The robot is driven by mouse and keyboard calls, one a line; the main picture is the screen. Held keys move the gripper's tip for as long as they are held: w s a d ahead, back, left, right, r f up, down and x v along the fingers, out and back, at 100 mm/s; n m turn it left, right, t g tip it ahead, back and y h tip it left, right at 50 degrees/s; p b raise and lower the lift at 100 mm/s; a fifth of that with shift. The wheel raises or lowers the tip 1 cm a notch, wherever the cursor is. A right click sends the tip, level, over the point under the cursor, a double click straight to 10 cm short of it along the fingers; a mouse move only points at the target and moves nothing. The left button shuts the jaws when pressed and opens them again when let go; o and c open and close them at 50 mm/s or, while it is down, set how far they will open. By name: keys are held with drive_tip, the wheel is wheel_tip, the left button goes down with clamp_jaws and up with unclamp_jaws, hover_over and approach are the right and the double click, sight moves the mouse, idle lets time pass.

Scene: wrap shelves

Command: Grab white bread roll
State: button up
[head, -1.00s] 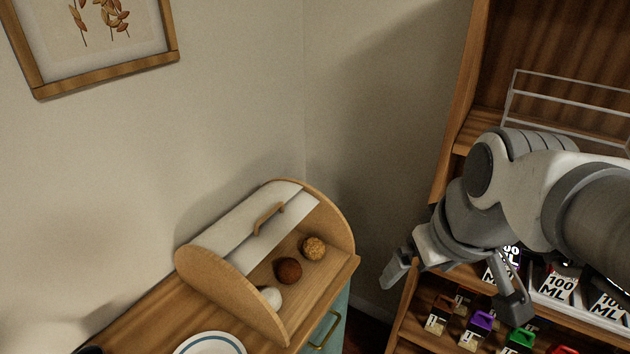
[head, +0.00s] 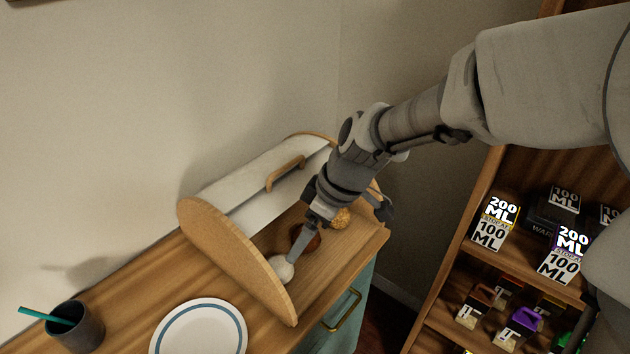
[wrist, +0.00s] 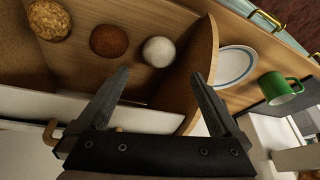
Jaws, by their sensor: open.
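The white bread roll (head: 281,268) lies inside the wooden bread box (head: 225,240), near its left side wall. It also shows in the wrist view (wrist: 158,52), ahead of the gap between my fingers and apart from them. A dark brown roll (wrist: 109,41) and a seeded golden roll (wrist: 49,20) lie in a row beside it. My gripper (wrist: 158,100) is open and empty, over the bread box. In the head view one finger (head: 301,243) overlaps the rolls, and my gripper partly hides the brown and golden rolls.
The box's side wall (wrist: 203,62) stands close to the white roll and my right-hand finger in the wrist view. The raised white lid has a wooden handle (head: 285,173). A plate (head: 198,328) and a cup (head: 75,327) stand left of the box. A stocked shelf (head: 480,262) is at right.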

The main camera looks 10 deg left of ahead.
sight(282, 264)
drive_tip(key=x, duration=0.8)
drive_tip(key=shift+b, duration=0.35)
drive_tip(key=shift+a+x, duration=0.15)
drive_tip(key=shift+x, duration=1.2)
drive_tip(key=shift+a+x, duration=0.15)
drive_tip(key=shift+x, duration=1.2)
drive_tip(key=shift+w+r, duration=0.1)
drive_tip(key=shift+w, duration=0.05)
drive_tip(key=shift+c, duration=0.3)
drive_tip(key=c, duration=1)
